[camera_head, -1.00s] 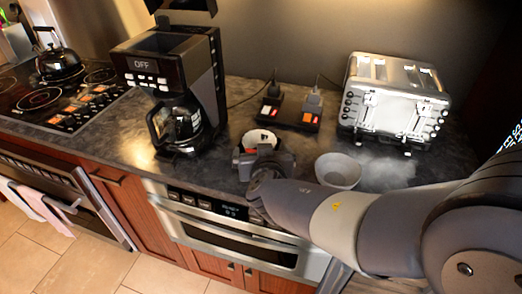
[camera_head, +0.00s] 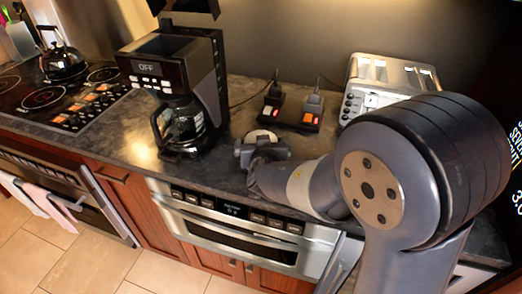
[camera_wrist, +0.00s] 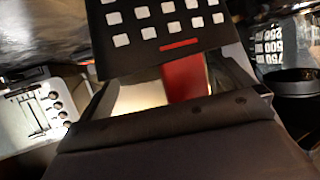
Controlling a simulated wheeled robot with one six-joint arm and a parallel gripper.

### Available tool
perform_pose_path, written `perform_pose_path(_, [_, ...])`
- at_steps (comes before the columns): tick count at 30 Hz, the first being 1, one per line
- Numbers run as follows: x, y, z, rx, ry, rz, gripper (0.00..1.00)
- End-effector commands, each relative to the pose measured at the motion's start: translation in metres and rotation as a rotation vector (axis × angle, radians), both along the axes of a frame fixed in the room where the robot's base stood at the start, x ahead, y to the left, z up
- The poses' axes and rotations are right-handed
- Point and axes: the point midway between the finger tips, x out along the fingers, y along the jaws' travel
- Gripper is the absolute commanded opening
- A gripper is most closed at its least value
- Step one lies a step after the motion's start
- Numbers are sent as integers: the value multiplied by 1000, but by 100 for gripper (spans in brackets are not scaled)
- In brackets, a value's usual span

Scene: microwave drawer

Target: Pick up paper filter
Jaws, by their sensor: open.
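A small round item with a pale top (camera_head: 262,135), which looks like the paper filter, sits on the dark counter just behind my gripper. My gripper (camera_head: 262,152) is low over the counter in front of it and hides its lower part. In the wrist view, a cream surface (camera_wrist: 140,97) and a red surface (camera_wrist: 185,82) show between the fingers of my open gripper (camera_wrist: 165,92). I cannot tell whether the fingers touch either one. The item's full shape is hidden.
The coffee maker (camera_head: 178,75) with its glass pot (camera_head: 182,125) stands to the left. A power strip (camera_head: 292,110) lies behind. The toaster (camera_head: 375,78) is at the back right, partly covered by my arm. The counter's front edge is below my gripper.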

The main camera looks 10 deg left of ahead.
Motion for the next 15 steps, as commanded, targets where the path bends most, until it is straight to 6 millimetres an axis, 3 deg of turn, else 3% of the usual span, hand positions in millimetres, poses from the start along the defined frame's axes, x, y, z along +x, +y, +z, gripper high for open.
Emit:
perform_pose_path(3, [0, 0, -1, -1, 3, 0, 98])
perform_pose_path(15, [-1, 0, -2, -1, 4, 0, 66])
